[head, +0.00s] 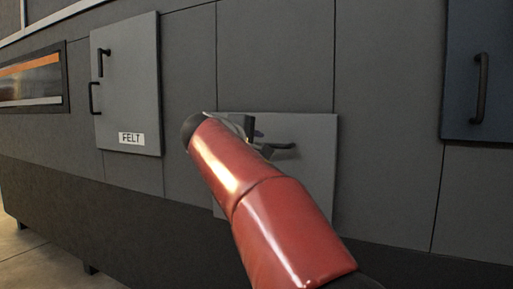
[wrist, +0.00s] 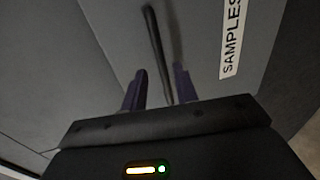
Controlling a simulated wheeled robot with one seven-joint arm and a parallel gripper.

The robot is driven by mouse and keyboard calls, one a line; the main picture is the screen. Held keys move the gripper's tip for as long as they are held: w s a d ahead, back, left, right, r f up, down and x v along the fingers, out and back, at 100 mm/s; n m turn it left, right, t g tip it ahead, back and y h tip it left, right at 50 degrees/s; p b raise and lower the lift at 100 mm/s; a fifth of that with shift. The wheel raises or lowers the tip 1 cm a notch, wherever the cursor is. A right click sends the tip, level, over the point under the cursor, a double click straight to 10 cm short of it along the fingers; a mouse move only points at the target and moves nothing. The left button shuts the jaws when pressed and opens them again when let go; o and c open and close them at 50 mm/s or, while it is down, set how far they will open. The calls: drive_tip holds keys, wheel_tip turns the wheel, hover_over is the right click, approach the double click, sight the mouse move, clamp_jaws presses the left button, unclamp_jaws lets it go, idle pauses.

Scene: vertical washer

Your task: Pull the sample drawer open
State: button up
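The sample drawer (head: 313,170) is a flat grey front panel in the machine's side, partly hidden behind my red arm in the head view. Its dark bar handle (head: 285,146) shows just right of my gripper (head: 262,142). In the wrist view the drawer front (wrist: 195,30) carries a white "SAMPLES" label (wrist: 232,38). There the handle (wrist: 157,50) runs lengthwise, with its lower end between the two fingers of my gripper (wrist: 159,88). The fingers are apart, one on each side of the handle, with gaps visible. I cannot tell whether either touches it.
A grey door (head: 130,95) marked "FELT" with black handles is at the left. A dark blue panel (head: 470,85) with a vertical handle is at the right. An orange-striped window (head: 30,80) is at far left. Floor (head: 45,262) shows at lower left.

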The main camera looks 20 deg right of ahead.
sight(282, 165)
drive_tip(key=x, duration=0.6)
drive_tip(key=shift+d, duration=0.1)
drive_tip(key=shift+c, duration=0.4)
clamp_jaws()
